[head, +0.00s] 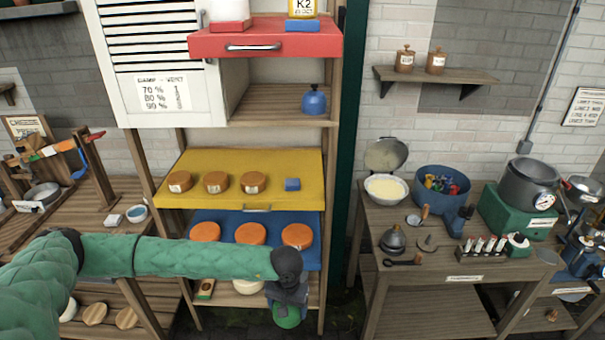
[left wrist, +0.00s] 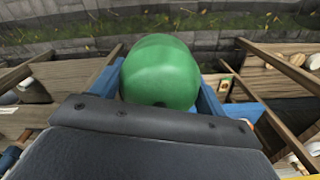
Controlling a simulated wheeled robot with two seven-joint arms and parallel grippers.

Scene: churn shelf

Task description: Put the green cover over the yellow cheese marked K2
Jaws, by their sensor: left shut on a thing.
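The yellow cheese marked K2 (head: 303,8) stands on a small blue base on the red pull-out board (head: 270,41), high in the shelf; the top edge of the head view cuts it off. My left gripper (head: 286,297) is shut on the green cover (head: 287,318) and holds it low in front of the shelf, below the blue board. The cover, rounded and smooth, also shows in the left wrist view (left wrist: 160,72) beyond the gripper. My right gripper is not in view.
The yellow board (head: 240,160) holds brown cheeses and a blue block. The blue board (head: 200,216) below holds orange cheeses. A blue dome (head: 314,100) stands under the red board. A cluttered table (head: 400,290) is at the right.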

